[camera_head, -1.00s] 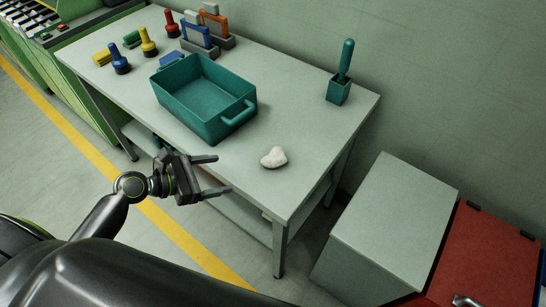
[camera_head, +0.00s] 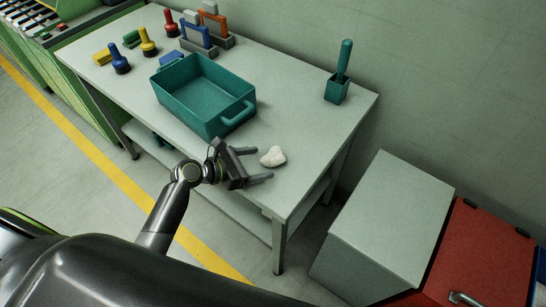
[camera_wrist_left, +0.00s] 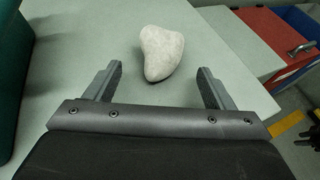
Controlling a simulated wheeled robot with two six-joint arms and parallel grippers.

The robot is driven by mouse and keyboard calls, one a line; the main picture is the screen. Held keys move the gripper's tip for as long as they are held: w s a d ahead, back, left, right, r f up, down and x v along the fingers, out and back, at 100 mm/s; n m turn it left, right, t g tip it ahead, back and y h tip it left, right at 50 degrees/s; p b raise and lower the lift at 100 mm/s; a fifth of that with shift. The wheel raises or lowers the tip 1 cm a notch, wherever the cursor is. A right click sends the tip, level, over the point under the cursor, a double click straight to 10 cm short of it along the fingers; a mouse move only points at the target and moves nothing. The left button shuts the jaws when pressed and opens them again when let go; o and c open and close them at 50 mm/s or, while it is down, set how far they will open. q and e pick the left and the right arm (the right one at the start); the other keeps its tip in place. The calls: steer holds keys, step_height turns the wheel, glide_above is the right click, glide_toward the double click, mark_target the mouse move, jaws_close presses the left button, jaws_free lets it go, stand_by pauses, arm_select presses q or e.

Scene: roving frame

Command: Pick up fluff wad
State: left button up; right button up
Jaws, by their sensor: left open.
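The fluff wad (camera_head: 273,156) is a small, whitish, heart-shaped lump. It lies on the grey table near its front right part. In the left wrist view, the fluff wad (camera_wrist_left: 161,52) is just beyond the fingertips, roughly centred between them. My left gripper (camera_head: 265,164) is open and empty at the table's front edge, its two fingers pointing right toward the wad. The same left gripper (camera_wrist_left: 160,78) shows both fingers spread wide in the left wrist view. My right gripper is not in view.
A teal bin (camera_head: 205,100) stands left of the wad on the table (camera_head: 310,130). A teal holder with a handled tool (camera_head: 338,85) is at the back right. Several coloured stamps and frames stand far left. A grey cabinet (camera_head: 385,215) and red box (camera_head: 480,255) are at right.

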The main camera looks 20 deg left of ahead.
mark_target(264, 160)
arm_select(q)
steer(key=w+d, duration=0.2)
steer(key=w+d+p, duration=0.1)
steer(key=shift+f, duration=0.25)
steer(key=shift+w+d+f, duration=0.25)
steer(key=shift+w+d, duration=0.1)
steer(key=shift+d, duration=0.05)
steer(key=shift+a, duration=0.1)
steer(key=c, duration=1.1)
